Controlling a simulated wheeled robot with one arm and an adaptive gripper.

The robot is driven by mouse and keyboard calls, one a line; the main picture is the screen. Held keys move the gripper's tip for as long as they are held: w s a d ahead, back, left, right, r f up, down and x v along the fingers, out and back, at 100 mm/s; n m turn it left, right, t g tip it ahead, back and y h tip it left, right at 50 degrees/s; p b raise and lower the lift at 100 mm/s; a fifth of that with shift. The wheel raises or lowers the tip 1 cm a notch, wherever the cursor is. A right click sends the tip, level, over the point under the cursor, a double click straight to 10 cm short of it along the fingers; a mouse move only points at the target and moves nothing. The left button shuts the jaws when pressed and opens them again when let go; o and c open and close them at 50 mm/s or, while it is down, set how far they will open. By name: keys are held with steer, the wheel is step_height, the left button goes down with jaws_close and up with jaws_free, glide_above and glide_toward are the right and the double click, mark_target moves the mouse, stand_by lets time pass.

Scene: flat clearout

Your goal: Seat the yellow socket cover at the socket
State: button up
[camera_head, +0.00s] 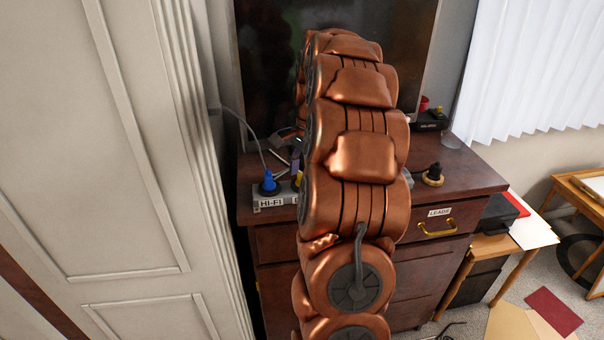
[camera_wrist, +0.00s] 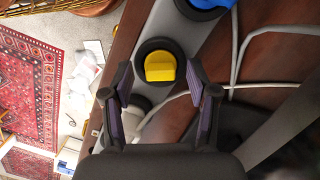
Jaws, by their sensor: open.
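The yellow socket cover (camera_wrist: 160,67) is in the wrist view, within a round black socket ring on the grey socket strip (camera_wrist: 155,28). I cannot tell how deep it sits or whether it is flush. My gripper (camera_wrist: 158,66) is open, with one purple-padded finger on each side of the cover. Gaps show between the fingers and the cover, so it is not gripped. In the head view the strip (camera_head: 271,201) lies on the brown cabinet top with a HI-FI label on its front. My arm hides most of the strip's right part and the gripper there.
A blue plug (camera_head: 269,182) stands in the strip beside the cover, its cable rising to the left. Pale cables (camera_wrist: 240,50) cross the cabinet top. A dark screen (camera_head: 265,70) stands behind. A black plug (camera_head: 433,175) sits on the cabinet (camera_head: 470,172) at right.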

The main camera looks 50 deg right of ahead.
step_height(320, 180, up, 12)
steer(key=d, duration=0.1)
steer(key=shift+d+f, duration=0.2)
steer(key=shift+d, duration=0.1)
stand_by(0.3)
steer(key=shift+s, duration=0.1)
stand_by(0.5)
steer(key=s+a+f+n+g, duration=0.1)
steer(key=s+a+f+n, duration=0.3)
steer(key=a, duration=0.8)
steer(key=s+a+r+n, duration=0.1)
steer(key=a+n, duration=0.5)
steer(key=a, duration=0.6)
steer(key=s+a+f+n, duration=0.3)
steer(key=s, duration=0.3)
steer(key=s+a+f+n+h, duration=0.1)
steer(key=s+a+f+n, duration=0.2)
steer(key=s, duration=0.3)
steer(key=s+a+f+n+g, duration=0.1)
steer(key=s+a+f+n, duration=0.2)
steer(key=s, duration=0.3)
steer(key=shift+s+a+f+h, duration=0.25)
steer(key=shift+a+f+h, duration=0.05)
steer(key=shift+a+f, duration=0.4)
